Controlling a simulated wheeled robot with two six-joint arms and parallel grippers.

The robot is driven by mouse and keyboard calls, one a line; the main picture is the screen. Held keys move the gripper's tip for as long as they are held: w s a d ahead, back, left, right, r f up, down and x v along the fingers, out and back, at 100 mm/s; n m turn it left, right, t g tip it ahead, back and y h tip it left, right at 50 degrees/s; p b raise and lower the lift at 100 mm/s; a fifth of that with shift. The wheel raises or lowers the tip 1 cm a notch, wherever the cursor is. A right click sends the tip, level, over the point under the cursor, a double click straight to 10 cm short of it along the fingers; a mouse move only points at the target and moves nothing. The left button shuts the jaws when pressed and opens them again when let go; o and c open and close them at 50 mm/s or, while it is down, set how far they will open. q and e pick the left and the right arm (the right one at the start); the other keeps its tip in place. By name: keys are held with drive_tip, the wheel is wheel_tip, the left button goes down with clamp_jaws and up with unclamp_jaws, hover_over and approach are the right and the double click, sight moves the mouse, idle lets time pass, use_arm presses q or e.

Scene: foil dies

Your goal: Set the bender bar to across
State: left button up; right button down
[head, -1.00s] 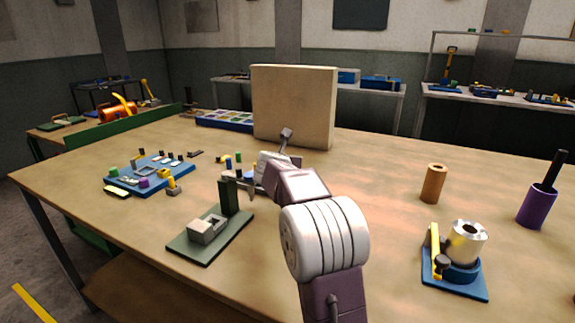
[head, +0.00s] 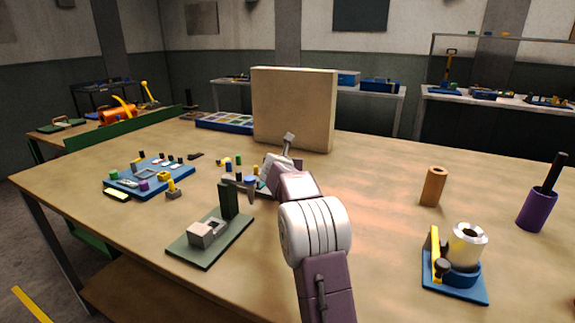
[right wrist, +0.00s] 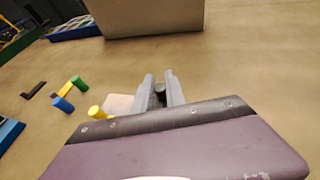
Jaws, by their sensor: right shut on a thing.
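My right gripper (head: 246,185) reaches in over the middle of the table. In the right wrist view my right gripper (right wrist: 160,88) has its two grey fingers closed around a small dark post or knob (right wrist: 160,95). A pale pinkish plate (right wrist: 117,102) shows just left of the fingers, with a yellow peg (right wrist: 97,112) in front of it. I cannot tell surely whether the dark knob belongs to the bender bar, and the bar's direction is hidden by my gripper and wrist. My left gripper is in neither view.
A green stand with a dark post (head: 228,200) is close in front of my right gripper. A large beige block (head: 293,108) stands behind. A blue board (head: 150,172) is left; a brown cylinder (head: 432,187) and a blue fixture (head: 456,280) are right.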

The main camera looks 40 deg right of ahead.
drive_tip(key=shift+r+p, duration=0.15)
drive_tip(key=shift+p, duration=0.3)
drive_tip(key=w+a+n+t+y+p, duration=0.1)
drive_tip(key=n+y+p, duration=0.3)
drive_tip(key=p, duration=0.2)
drive_tip(key=a+n+t+y+p, duration=0.1)
drive_tip(key=a+n+y+p, duration=0.1)
drive_tip(key=n+y+p, duration=0.2)
drive_tip(key=w+a+n+t+y+p, duration=0.1)
drive_tip(key=n+y+p, duration=0.3)
drive_tip(key=p, duration=0.4)
drive_tip(key=shift+w+a+r+y, duration=0.15)
drive_tip(key=shift+w+y, duration=0.15)
drive_tip(key=shift+y, duration=0.5)
drive_tip(key=shift+a+f+n+g+y+p, duration=0.2)
drive_tip(key=shift+a+n+y+p, duration=0.1)
drive_tip(key=shift+n+y+p, duration=0.3)
drive_tip(key=shift+a+f+n+g+y+p, duration=0.1)
drive_tip(key=shift+a+n+g+y+p, duration=0.15)
drive_tip(key=shift+n+y+p, duration=0.4)
drive_tip(key=shift+a+n, duration=0.1)
drive_tip(key=shift+n, duration=0.15)
drive_tip(key=c, duration=1.4)
unclamp_jaws()
drive_tip(key=v, duration=0.9)
drive_tip(key=shift+r, duration=0.1)
